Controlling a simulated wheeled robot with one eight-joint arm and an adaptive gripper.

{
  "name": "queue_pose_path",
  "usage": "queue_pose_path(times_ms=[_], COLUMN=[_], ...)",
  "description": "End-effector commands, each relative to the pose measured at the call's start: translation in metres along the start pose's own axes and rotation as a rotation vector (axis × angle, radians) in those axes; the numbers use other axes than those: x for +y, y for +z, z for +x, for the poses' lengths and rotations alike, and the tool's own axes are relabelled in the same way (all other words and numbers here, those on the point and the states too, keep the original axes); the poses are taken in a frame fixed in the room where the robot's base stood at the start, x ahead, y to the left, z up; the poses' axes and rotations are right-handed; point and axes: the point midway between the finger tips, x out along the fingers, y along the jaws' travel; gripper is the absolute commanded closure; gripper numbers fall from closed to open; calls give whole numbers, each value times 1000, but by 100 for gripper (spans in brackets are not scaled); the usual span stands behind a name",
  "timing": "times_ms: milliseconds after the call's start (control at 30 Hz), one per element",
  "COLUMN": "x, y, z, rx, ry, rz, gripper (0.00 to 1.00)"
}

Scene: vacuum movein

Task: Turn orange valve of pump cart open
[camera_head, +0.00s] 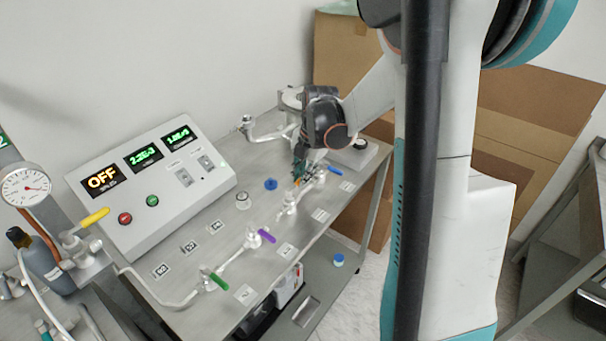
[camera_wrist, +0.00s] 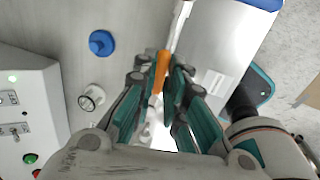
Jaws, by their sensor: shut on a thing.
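The pump cart (camera_head: 205,243) has a metal top with a row of valves along its front edge. The orange valve handle (camera_wrist: 161,70) lies between my gripper's fingers in the wrist view. My gripper (camera_wrist: 161,80) is shut on this handle, its teal-padded fingers on either side. In the head view my gripper (camera_head: 300,172) reaches down to the far end of the valve row, and it hides most of the orange handle there. The white pipe of the valve runs under the fingers.
Purple (camera_head: 267,236) and green (camera_head: 219,280) valve handles sit nearer along the row. A blue knob (camera_head: 271,184) and a clear-topped knob (camera_head: 243,201) stand left of my gripper. The control box (camera_head: 150,190) reads OFF. A yellow handle (camera_head: 95,217) is at left.

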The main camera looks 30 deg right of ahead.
Motion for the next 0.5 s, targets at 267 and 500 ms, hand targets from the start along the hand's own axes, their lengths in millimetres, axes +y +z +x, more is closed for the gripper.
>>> queue_pose_path(times_ms=[267,500], x=[0,0], y=[0,0], z=[0,-2], rx=[0,0], ry=[0,0], rz=[-1,0], gripper=[68,68])
